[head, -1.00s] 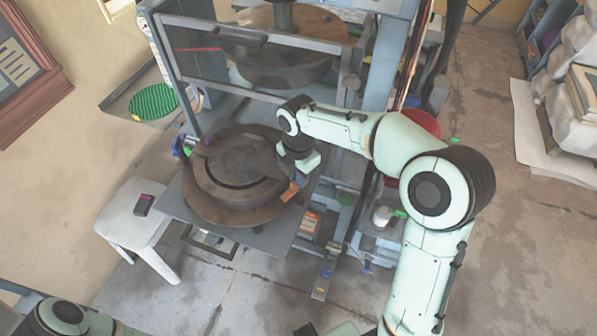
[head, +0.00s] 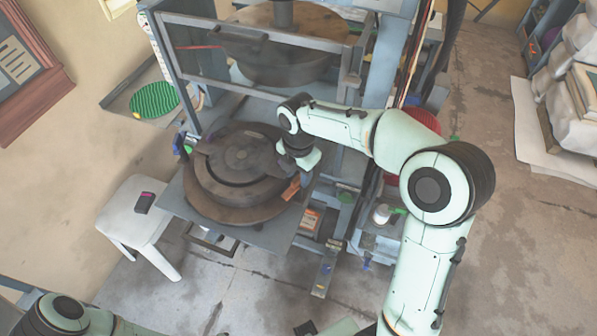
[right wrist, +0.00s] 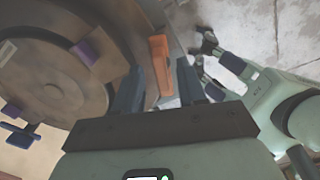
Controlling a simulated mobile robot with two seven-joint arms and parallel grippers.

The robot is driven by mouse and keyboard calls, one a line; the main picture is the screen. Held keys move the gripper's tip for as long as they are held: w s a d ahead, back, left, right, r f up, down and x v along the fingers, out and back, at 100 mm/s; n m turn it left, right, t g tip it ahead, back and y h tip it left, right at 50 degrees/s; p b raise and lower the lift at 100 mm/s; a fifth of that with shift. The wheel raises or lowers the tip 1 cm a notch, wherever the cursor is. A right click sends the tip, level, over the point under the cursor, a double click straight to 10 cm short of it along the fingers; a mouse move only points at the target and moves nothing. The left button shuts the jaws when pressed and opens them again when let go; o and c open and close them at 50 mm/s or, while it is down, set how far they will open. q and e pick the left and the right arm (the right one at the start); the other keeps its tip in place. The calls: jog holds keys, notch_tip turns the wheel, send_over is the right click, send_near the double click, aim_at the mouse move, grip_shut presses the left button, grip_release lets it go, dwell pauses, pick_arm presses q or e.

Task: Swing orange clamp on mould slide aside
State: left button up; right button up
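The orange clamp (head: 291,190) sits at the right edge of the dark round mould (head: 228,172) on the mould slide (head: 262,238). My right gripper (head: 287,176) is above and beside the clamp, pointing down. In the right wrist view my right gripper (right wrist: 157,85) has its fingers apart, with the orange clamp (right wrist: 160,62) showing between them. Whether either finger touches it I cannot tell. My left arm enters the head view at the bottom left. In the right wrist view what looks like my left gripper (right wrist: 207,58) is over the floor, with its fingers apart.
Purple clamps (right wrist: 88,52) sit on the mould's rim in the right wrist view. The press frame (head: 255,92) stands behind the mould. The floor in front is mostly clear.

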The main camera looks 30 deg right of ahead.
pick_arm(q)
jog(key=w+r+p, duration=0.2)
jog(key=shift+w+r, duration=0.15)
jog(key=shift+r, duration=0.25)
pick_arm(e)
notch_tip(320, 180, up, 13)
jog(key=shift+r, duration=0.2)
dwell(0.5)
